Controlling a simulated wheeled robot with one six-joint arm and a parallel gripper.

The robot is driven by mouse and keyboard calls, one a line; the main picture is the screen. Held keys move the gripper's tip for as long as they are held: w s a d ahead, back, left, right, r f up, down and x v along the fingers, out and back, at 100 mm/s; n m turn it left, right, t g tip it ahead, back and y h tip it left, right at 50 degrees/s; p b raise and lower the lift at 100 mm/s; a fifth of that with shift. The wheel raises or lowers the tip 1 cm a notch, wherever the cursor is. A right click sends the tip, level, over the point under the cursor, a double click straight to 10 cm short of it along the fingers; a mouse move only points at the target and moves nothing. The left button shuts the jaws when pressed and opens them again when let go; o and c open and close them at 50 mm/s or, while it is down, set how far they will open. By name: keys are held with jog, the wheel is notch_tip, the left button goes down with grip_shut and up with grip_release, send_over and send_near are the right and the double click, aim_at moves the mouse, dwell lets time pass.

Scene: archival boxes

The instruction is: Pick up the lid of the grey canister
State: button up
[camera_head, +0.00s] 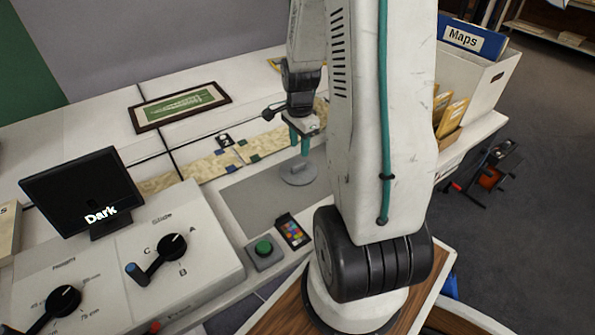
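A round grey lid-like disc (297,175) with a small raised knob lies on the grey mat (250,205) in the middle of the bench. I cannot tell whether a canister is under it. My gripper (299,147) points down just above the disc, with its two teal fingertips a little apart and nothing visible between them. The fingertips are close over the knob, and I cannot tell whether they touch it. My own arm hides the area to the right of the disc.
A green button box (264,252) and a colour chart card (292,231) stand in front of the mat. A map strip (210,166) lies behind it, with a picture frame (180,106) further back. A dark screen (82,190) is left. A Maps box (470,60) stands right.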

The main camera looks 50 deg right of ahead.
aim_at(298, 164)
jog(key=f, duration=0.8)
jog(key=shift+w+d, duration=0.15)
jog(key=shift+w, duration=0.2)
grip_shut()
